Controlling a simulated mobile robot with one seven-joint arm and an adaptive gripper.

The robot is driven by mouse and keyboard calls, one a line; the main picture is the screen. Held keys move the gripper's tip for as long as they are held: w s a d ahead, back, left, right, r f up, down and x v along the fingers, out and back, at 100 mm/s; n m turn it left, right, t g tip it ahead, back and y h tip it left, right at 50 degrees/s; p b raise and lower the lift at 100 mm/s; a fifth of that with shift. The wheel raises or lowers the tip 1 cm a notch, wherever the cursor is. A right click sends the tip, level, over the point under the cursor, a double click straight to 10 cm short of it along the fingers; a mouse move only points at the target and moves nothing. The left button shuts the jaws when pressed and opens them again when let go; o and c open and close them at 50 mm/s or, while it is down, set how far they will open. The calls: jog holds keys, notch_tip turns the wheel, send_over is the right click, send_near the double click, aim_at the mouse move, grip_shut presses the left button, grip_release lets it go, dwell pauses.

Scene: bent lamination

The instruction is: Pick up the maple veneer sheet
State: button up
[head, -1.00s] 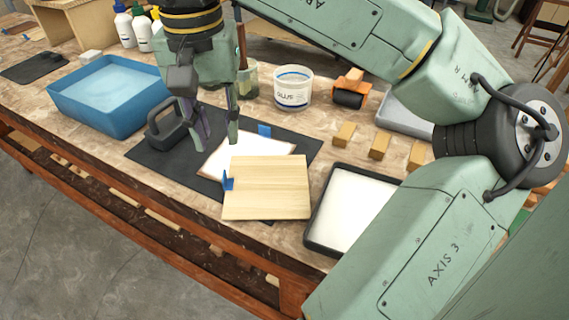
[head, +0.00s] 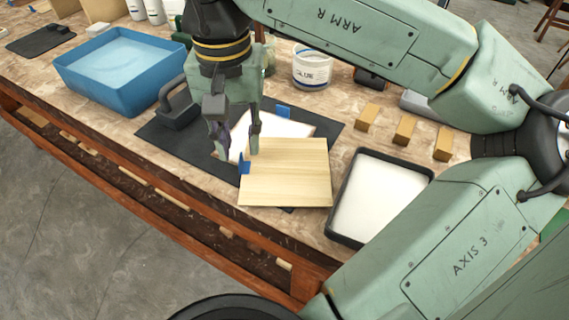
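A pale, square wood sheet with fine grain, which looks like the maple veneer sheet (head: 290,180), lies at the front of the bench. A blue tab (head: 244,166) sits on its left edge. It partly covers a white sheet with a thin brown edge (head: 286,129), which has another blue tab (head: 283,111) at its back. My gripper (head: 238,152) points down by the pale sheet's back left corner, with its fingers apart and nothing visible between them. The right fingertip overlaps that corner in view; I cannot tell whether it touches.
A dark mat (head: 165,143) lies under the sheets, with a black handled tool (head: 178,110) on it. A blue tub (head: 90,92) stands left, a black tray with white contents (head: 350,226) right. A glue tub (head: 312,66) and wood blocks (head: 404,130) are behind.

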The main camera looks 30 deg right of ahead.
jog(key=shift+f, duration=1.35)
jog(key=shift+c, duration=0.3)
grip_shut()
